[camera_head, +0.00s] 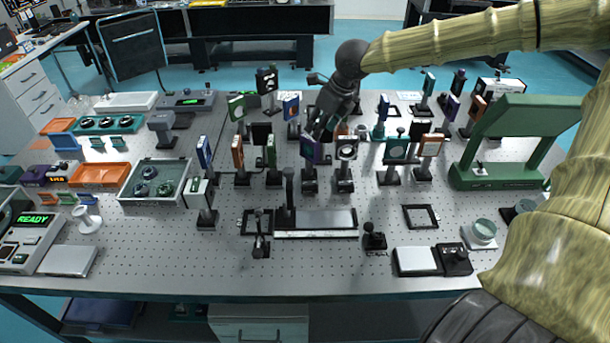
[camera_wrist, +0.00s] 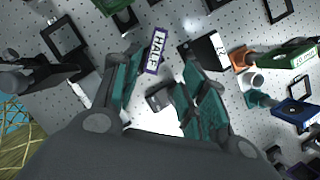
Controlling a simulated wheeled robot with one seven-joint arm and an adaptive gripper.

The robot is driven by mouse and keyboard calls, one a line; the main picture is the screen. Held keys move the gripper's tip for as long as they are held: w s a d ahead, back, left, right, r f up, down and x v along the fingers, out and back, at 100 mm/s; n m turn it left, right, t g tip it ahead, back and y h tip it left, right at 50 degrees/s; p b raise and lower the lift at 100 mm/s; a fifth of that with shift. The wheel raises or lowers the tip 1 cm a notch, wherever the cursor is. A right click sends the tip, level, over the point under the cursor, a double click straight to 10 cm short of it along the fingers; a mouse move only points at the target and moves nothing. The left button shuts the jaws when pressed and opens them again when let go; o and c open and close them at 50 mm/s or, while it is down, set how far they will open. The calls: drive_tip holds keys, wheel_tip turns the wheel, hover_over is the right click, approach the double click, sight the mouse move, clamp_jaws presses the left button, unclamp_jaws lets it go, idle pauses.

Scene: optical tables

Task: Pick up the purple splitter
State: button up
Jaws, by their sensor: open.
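The purple splitter (camera_head: 307,149) stands upright on a dark post and base near the middle of the optical table. In the wrist view it shows from above as a narrow purple-edged plate (camera_wrist: 155,50) with a white label reading "HALF". My gripper (camera_head: 319,132) points down just above and beside it in the head view, covering part of the area around it. In the wrist view my gripper (camera_wrist: 164,60) is open, with teal finger pads on either side. The plate lies between the fingertips, nearer the left one. I cannot tell whether a finger touches it.
A round-lens mount (camera_head: 346,151) stands close to the right of the splitter. Orange (camera_head: 237,151) and green (camera_head: 271,150) plates stand to the left. A green arch-shaped frame (camera_head: 520,117) is at the right. The front middle of the table has some free room.

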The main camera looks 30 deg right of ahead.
sight(307, 146)
drive_tip(key=shift+p+x, duration=0.35)
drive_tip(key=shift+x, duration=2.15)
drive_tip(key=shift+w+a+f+p, duration=0.2)
drive_tip(key=shift+w+f, duration=0.05)
drive_tip(key=shift+f, duration=0.25)
drive_tip(key=shift+w+a+f+p, duration=0.15)
drive_tip(key=shift+w+a+f, duration=0.1)
drive_tip(key=shift+f, duration=0.25)
drive_tip(key=shift+w+a+f+p, duration=0.2)
drive_tip(key=shift+w+f, duration=0.05)
drive_tip(key=shift+f, duration=0.25)
drive_tip(key=shift+x, duration=1.1)
clamp_jaws()
